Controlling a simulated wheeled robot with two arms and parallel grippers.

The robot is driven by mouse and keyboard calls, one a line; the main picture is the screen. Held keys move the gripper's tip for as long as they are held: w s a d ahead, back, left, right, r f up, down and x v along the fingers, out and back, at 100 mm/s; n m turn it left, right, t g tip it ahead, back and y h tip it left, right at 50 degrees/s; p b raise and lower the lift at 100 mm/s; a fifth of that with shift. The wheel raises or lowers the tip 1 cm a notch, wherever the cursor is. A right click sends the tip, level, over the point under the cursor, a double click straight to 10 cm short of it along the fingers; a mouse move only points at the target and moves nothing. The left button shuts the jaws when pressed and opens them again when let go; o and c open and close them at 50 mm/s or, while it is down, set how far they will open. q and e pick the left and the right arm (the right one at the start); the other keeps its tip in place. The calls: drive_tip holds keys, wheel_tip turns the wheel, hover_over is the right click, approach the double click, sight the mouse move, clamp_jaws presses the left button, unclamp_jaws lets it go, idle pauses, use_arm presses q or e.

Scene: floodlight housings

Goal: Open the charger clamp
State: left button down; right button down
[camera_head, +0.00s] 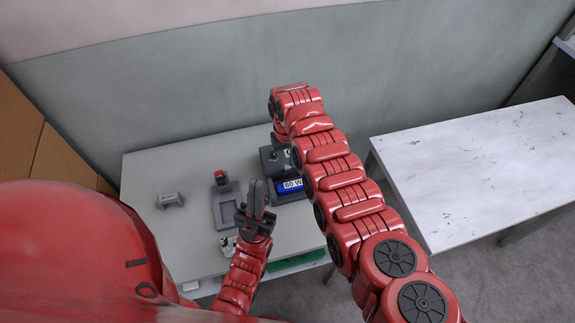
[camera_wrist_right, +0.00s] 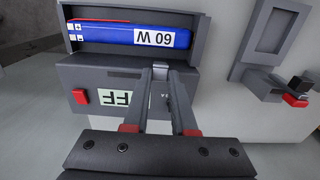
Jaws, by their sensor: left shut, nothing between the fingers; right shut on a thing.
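The charger (camera_head: 272,160) is a dark grey box at the right side of the grey table, partly hidden by my right arm. The charger (camera_wrist_right: 75,75) there has a red button and a small display. A small silver clamp (camera_wrist_right: 160,66) sits at the tray's edge. My right gripper (camera_wrist_right: 160,76) is shut on the clamp; the head view hides it. My left gripper (camera_head: 257,190) is shut and empty, left of the charger.
A grey holder with a shallow recess (camera_head: 228,210) and a red-topped part (camera_head: 221,178) stands left of the charger. A grey bracket (camera_head: 170,200) lies farther left. A bare white table (camera_head: 480,165) stands at the right, across a gap.

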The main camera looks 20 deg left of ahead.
drive_tip(key=c, duration=0.7)
unclamp_jaws()
drive_tip(key=shift+a, duration=0.1)
drive_tip(key=shift+r, duration=0.1)
wheel_tip(320, 180, up, 9)
drive_tip(key=b, duration=0.3)
wheel_tip(320, 180, up, 7)
hover_over(287, 164)
drive_tip(key=shift+r, duration=0.65)
